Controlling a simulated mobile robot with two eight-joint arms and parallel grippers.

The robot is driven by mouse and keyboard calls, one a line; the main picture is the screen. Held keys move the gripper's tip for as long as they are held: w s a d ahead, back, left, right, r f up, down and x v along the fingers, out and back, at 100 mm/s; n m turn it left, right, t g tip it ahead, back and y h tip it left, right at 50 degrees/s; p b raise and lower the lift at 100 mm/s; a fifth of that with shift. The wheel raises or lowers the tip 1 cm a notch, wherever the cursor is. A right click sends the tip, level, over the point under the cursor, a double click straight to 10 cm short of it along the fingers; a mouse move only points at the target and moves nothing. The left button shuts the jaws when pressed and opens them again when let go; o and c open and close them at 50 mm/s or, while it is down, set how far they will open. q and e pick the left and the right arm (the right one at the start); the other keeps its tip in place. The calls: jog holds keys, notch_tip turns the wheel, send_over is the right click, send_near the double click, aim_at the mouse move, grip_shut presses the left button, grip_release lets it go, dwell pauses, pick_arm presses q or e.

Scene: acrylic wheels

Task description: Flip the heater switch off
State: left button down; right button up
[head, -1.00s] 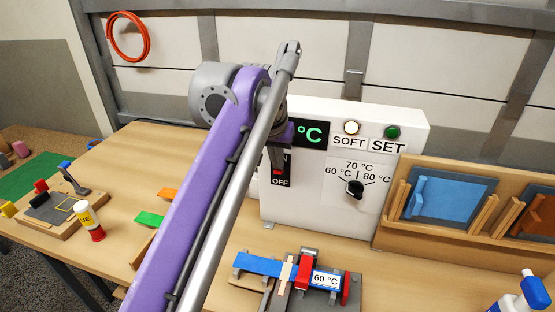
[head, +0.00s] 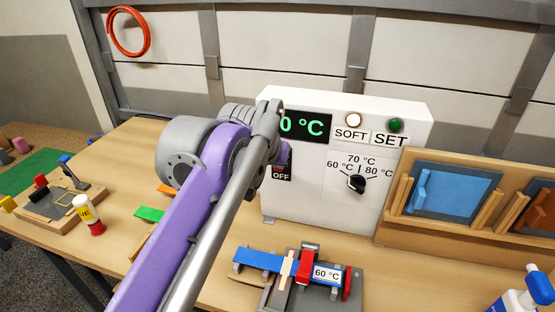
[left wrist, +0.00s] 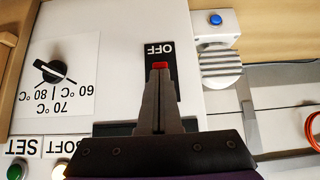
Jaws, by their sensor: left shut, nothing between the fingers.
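The white heater box (head: 310,195) stands on the table, with a green-lit display (head: 306,125) partly covered by my arm. Its black switch plate, labelled OFF (head: 281,176), sits below the display and is mostly hidden by my left wrist. In the left wrist view the plate (left wrist: 158,50) appears upside down, with a red switch part (left wrist: 160,66) at my fingertips. My left gripper (left wrist: 160,72) is shut and empty, its tips at the red part. I cannot tell whether they touch it. My right gripper is not in view.
A dial (head: 356,184) and two buttons, white (head: 353,119) and green (head: 396,125), are on the box. A wooden rack (head: 400,234) stands right of it. A fixture with a blue bar (head: 257,260) lies in front. A glue bottle (head: 90,217) stands at left.

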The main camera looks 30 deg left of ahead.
pick_arm(q)
jog(key=t, duration=0.1)
jog(key=f+t, duration=0.1)
jog(key=shift+s+d+f+t+y+b, duration=0.1)
jog(key=shift+s+t+y+b, duration=0.2)
jog(key=shift+s+t, duration=0.1)
jog(key=shift+w, duration=0.15)
jog(key=shift+r+p, duration=0.8)
jog(key=shift+p, duration=0.05)
